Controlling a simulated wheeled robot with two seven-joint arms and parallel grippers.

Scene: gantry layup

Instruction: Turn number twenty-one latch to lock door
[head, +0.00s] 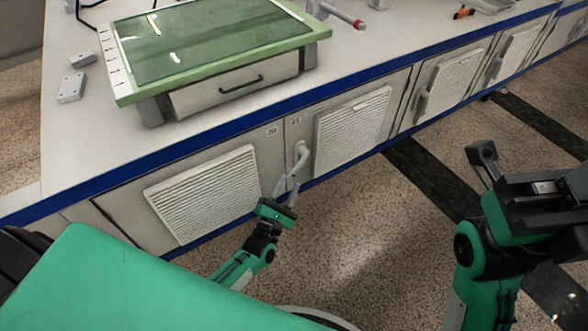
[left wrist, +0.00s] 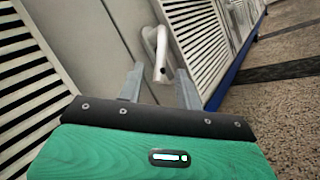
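The latch is a pale lever handle (head: 301,157) on a grey cabinet door (head: 294,134) beneath the blue-edged bench. A small label (head: 296,121) above it is too small to read surely. My left gripper (head: 286,188) is just below the latch, its fingers pointing up at it. In the left wrist view, the fingers (left wrist: 158,88) are apart, with the lower end of the handle (left wrist: 160,50) showing between them; no grip on it shows.
Louvred vent panels (head: 205,193) cover the doors on both sides of the latch. Above, the bench (head: 180,145) carries a green-framed glass-topped box (head: 205,45) with a drawer and small grey blocks (head: 72,87). The speckled floor (head: 370,230) before the cabinets is clear.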

